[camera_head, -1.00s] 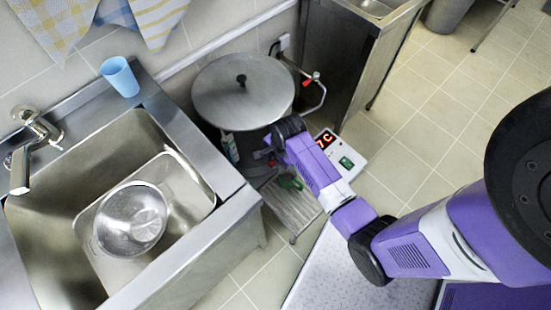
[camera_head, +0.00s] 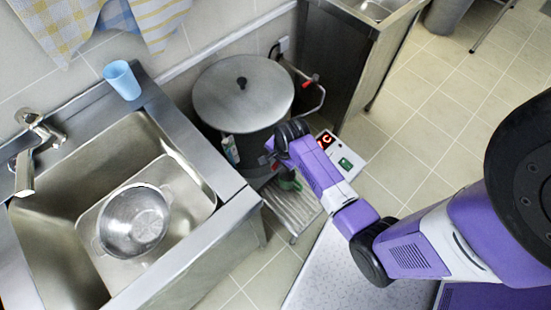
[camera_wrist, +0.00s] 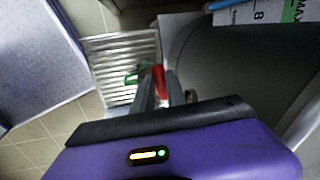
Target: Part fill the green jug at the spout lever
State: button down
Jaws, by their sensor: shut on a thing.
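The green jug (camera_head: 290,184) stands low on a slatted metal rack, in front of the stockpot (camera_head: 232,107); my gripper partly hides it. In the wrist view the jug (camera_wrist: 132,79) shows beyond my fingers, mostly covered. The red spout lever (camera_wrist: 158,78) is beside the jug in that view, at the pot's side. My gripper (camera_wrist: 156,88) is shut on the red lever. In the head view my gripper (camera_head: 270,161) is at the pot's lower front, above the jug. The jug's liquid level cannot be seen.
The slatted rack (camera_head: 291,211) has bare room in front of the jug. A steel sink (camera_head: 68,200) with a colander (camera_head: 134,222) is at left, with a blue cup (camera_head: 122,80) on its back edge. A white box with a red display (camera_head: 352,163) lies right of my gripper.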

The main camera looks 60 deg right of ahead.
jog(key=shift+s+n+y+p, duration=0.4)
jog(key=shift+s+n+p, duration=0.9)
jog(key=shift+n, duration=0.7)
jog(key=c, duration=1.4)
grip_release()
jog(key=shift+o, duration=0.2)
notch_tip(320, 180, up, 8)
jog(key=s, duration=0.1)
jog(key=shift+s+d+f, duration=0.2)
jog(key=shift+s, duration=0.1)
